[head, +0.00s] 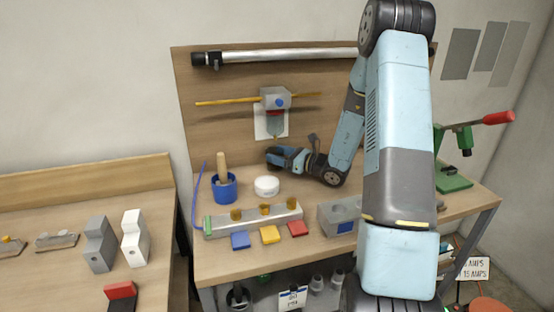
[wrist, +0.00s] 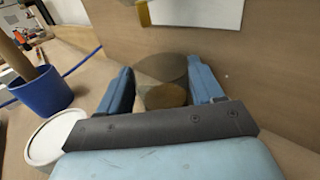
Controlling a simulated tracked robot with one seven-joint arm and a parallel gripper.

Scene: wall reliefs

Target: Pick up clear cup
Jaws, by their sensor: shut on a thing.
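My gripper (head: 275,158) is at the back of the middle workbench, near the upright backboard. In the wrist view its two blue fingers (wrist: 160,88) stand on either side of a see-through cup (wrist: 160,68) and grip it. The cup looks brownish because the wood shows through it, with a round brown end facing the camera. Its lower part is hidden by my gripper's dark palm. In the head view I cannot make out the cup at the gripper.
A blue cup with a wooden handle (head: 225,187) and a white round tin (head: 267,186) stand close in front. A rail with brass knobs (head: 253,220) and coloured blocks (head: 269,234) lie nearer the front. A grey box (head: 340,216) is at right. The backboard (head: 215,130) rises behind.

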